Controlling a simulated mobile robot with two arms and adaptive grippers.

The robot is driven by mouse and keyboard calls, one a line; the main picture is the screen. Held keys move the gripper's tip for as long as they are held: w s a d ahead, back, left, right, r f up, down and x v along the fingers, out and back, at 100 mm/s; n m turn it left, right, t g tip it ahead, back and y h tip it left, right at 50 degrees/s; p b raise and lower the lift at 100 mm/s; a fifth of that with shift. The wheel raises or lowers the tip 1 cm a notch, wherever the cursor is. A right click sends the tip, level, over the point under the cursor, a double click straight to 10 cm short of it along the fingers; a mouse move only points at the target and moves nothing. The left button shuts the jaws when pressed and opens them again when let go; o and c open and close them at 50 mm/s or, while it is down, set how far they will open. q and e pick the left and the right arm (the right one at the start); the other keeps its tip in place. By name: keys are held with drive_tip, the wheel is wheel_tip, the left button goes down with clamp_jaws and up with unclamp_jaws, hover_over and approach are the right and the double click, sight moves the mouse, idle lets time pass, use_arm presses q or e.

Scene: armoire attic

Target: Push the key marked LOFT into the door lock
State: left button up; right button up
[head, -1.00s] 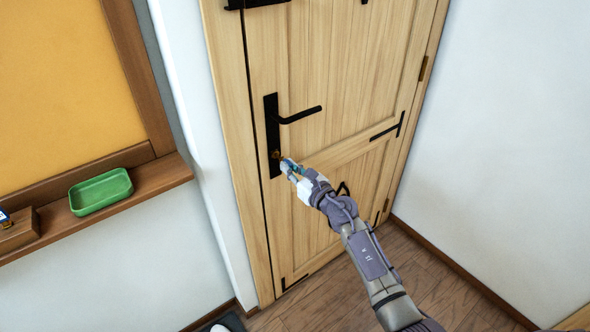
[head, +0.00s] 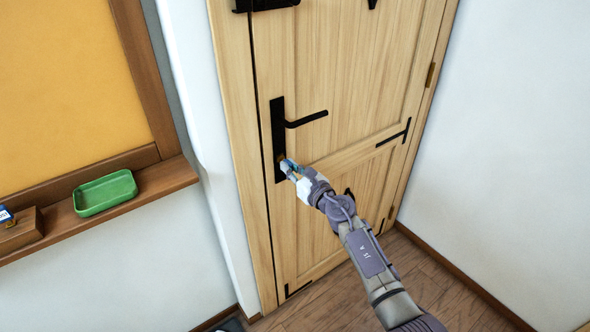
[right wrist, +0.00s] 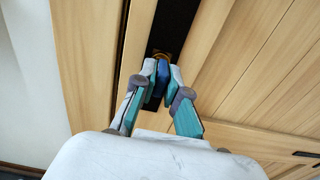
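The door lock (head: 281,160) is a brass cylinder low on the black handle plate (head: 278,125); it also shows in the right wrist view (right wrist: 161,55). My right gripper (head: 291,169) is right in front of it, and its fingers (right wrist: 163,82) are closed around the blue head of a key (right wrist: 164,71). The key's head points away from the lock, and its shaft is hidden, so I cannot tell how deep it sits. Its marking cannot be read. My left gripper is not in view.
The wooden door (head: 340,110) is closed, with a black lever handle (head: 307,119) above the lock. On the left ledge stand a green tray (head: 105,193) and a wooden block (head: 20,231) with another blue-tagged key (head: 5,215). White walls flank the door.

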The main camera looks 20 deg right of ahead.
drive_tip(key=o, duration=0.4)
drive_tip(key=v, duration=1.2)
drive_tip(key=shift+d, duration=0.1)
